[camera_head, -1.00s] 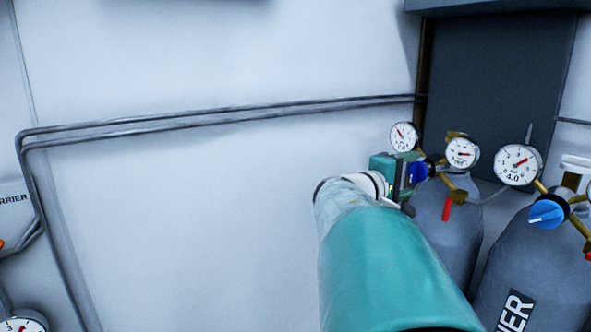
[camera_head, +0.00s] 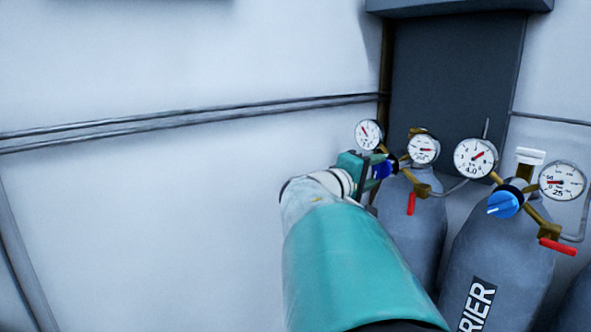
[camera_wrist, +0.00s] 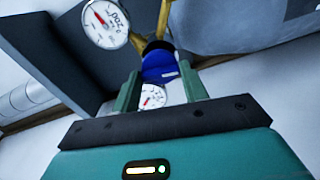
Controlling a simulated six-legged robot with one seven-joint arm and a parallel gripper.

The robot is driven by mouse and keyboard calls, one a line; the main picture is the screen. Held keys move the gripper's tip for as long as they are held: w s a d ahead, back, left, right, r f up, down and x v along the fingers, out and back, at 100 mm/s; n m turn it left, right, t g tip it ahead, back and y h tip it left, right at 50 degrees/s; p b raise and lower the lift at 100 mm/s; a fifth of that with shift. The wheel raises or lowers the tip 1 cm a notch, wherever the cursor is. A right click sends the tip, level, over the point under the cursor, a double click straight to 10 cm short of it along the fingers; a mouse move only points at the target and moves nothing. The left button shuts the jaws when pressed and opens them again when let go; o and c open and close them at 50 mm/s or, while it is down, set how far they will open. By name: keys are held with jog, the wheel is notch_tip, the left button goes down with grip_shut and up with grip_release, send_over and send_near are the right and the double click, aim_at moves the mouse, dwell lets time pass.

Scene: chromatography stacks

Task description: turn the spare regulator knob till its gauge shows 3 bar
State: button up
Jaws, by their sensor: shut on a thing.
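A blue regulator knob (camera_head: 382,168) sits on the left grey cylinder (camera_head: 419,225); I see no label on that cylinder. My gripper (camera_head: 371,172) is shut on this knob. In the wrist view the blue knob (camera_wrist: 160,66) lies between the two green fingers of my gripper (camera_wrist: 159,74). The regulator's left gauge (camera_head: 369,134) has its red needle pointing up and left; its figures are too small to read surely. It also shows in the wrist view (camera_wrist: 105,23). The regulator's second gauge (camera_head: 424,149) has its needle about level, pointing right.
The right cylinder (camera_head: 500,255), its label ending in "RIER", stands close by with a blue knob (camera_head: 504,203), a "4.0" gauge (camera_head: 475,158) and a "25" gauge (camera_head: 562,180). Red levers (camera_head: 411,203) stick out. A pipe pair (camera_head: 200,122) runs along the bare wall.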

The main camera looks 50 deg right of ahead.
jog(key=shift+m, duration=2)
jog(key=o, duration=1)
jog(key=shift+a, duration=0.1)
jog(key=a, duration=0.4)
jog(key=w+a, duration=0.1)
jog(key=a, duration=0.4)
jog(key=w+a, duration=0.1)
jog(key=a, duration=0.3)
jog(key=shift+w+a, duration=0.1)
jog(key=shift+a, duration=0.15)
